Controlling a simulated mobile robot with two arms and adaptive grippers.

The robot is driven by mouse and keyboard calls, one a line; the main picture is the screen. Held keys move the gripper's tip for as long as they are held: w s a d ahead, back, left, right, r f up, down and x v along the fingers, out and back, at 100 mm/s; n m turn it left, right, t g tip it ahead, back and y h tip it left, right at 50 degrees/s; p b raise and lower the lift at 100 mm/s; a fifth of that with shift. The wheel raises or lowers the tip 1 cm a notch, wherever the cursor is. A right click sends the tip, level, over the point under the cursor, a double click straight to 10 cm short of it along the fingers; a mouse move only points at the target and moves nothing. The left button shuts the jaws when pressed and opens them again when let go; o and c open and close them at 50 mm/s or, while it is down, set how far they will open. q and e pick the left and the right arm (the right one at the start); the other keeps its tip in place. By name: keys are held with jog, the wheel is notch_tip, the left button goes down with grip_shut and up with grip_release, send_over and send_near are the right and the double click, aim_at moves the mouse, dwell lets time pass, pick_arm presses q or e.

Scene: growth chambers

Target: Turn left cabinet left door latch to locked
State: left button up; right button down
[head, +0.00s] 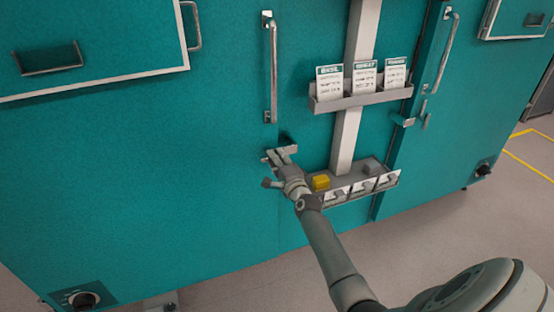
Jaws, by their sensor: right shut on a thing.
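The left door (215,150) is a teal panel of the cabinet, with a long vertical metal handle (272,75) near its right side. Its latch (291,150) is a small grey metal piece below that handle. My right gripper (279,157) is at the latch and shut on it. The gripper covers part of the latch, so its exact angle is hard to tell. My left gripper is not in view.
A rack with several cards (363,78) is fixed to a grey post right of the latch. Below it, a tray (357,192) holds a yellow block (320,182) and grey pieces. Another door handle (447,52) and latch (404,121) are further right. Floor is clear in front.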

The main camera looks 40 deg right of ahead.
jog(key=c, duration=1.4)
grip_release()
jog(key=shift+c, duration=0.2)
jog(key=v, duration=1.2)
